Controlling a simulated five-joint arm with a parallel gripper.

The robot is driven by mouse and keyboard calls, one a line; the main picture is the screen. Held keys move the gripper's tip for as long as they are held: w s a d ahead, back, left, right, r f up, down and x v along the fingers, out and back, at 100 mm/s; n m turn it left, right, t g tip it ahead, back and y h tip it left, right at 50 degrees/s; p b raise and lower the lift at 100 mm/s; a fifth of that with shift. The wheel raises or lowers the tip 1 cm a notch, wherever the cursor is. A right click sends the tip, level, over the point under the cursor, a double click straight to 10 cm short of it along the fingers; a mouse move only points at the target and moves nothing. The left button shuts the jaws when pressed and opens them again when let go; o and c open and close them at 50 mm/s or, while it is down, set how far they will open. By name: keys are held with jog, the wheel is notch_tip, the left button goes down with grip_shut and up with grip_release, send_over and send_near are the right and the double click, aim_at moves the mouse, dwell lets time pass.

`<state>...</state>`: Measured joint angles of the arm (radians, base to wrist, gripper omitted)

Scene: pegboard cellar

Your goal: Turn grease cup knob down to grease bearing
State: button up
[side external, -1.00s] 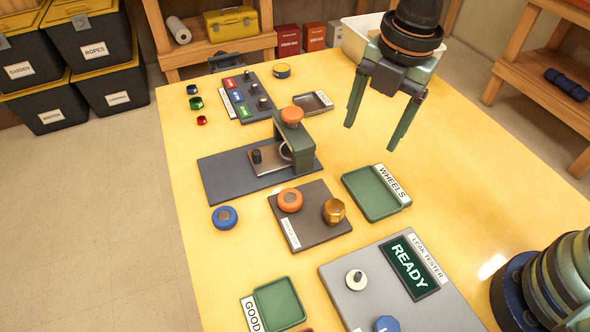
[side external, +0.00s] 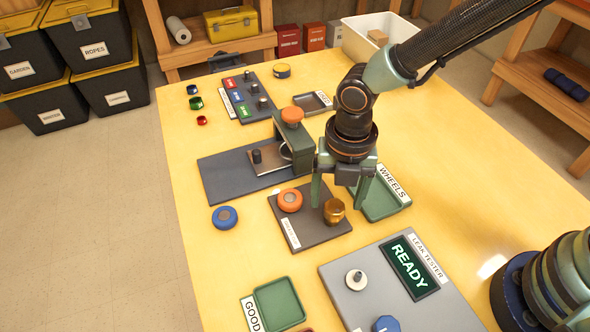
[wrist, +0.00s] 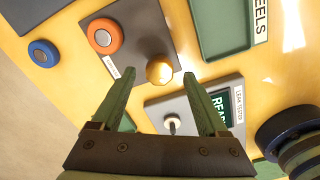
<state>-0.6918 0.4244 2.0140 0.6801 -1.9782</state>
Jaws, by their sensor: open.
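A brass faceted knob, likely the grease cup knob (side external: 334,211), stands on a dark brown plate (side external: 312,235). An orange round wheel (side external: 289,200) sits on the same plate to its left. My gripper (side external: 338,203) is open and points down above the brass knob, its fingers on either side in the side view. In the wrist view the brass knob (wrist: 160,69) shows beyond and between the open fingertips (wrist: 158,74), with nothing held.
A green press with an orange knob (side external: 292,116) stands behind the plate. A green WHEELS tray (side external: 399,203) lies right, close to my gripper. The grey leak tester (side external: 345,300) reads READY in front. A blue wheel (side external: 225,217) lies left. Bare yellow table lies right.

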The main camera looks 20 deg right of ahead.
jog(key=shift+f, duration=1.1)
grip_shut()
